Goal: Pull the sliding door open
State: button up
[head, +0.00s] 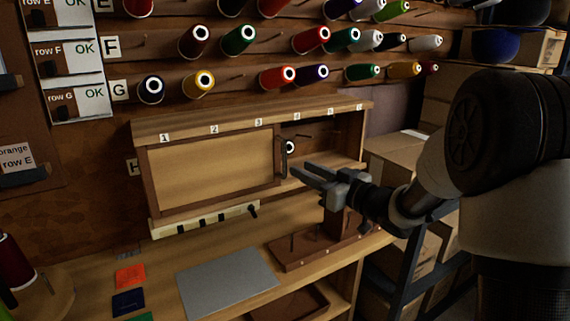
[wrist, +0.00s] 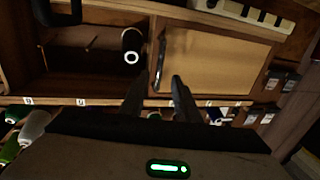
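The sliding door (head: 210,168) is a light wood panel in a dark frame. It covers the left part of the wall cabinet, under labels 1 to 3; the right part stands open. A dark upright handle (head: 283,155) is on the door's right edge. In the wrist view, which is turned over, the door (wrist: 215,62) is at right and its handle (wrist: 160,62) lies just beyond my fingertips. My gripper (head: 299,168) is open and empty, in front of the cabinet near the handle. The fingers (wrist: 157,82) show apart; I see no contact with the handle.
A dark spool (head: 291,147) with a white end sits in the open part, close to the handle. A brown peg rack (head: 320,243) and a grey mat (head: 228,281) lie on the bench below. Thread spools line the wall above. Cardboard boxes (head: 405,150) stand at right.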

aim_at(286, 161)
jog(key=b+x, duration=0.1)
jog(key=x, duration=0.7)
jog(key=shift+w+a, duration=0.25)
jog(key=shift+w, duration=0.05)
grip_shut()
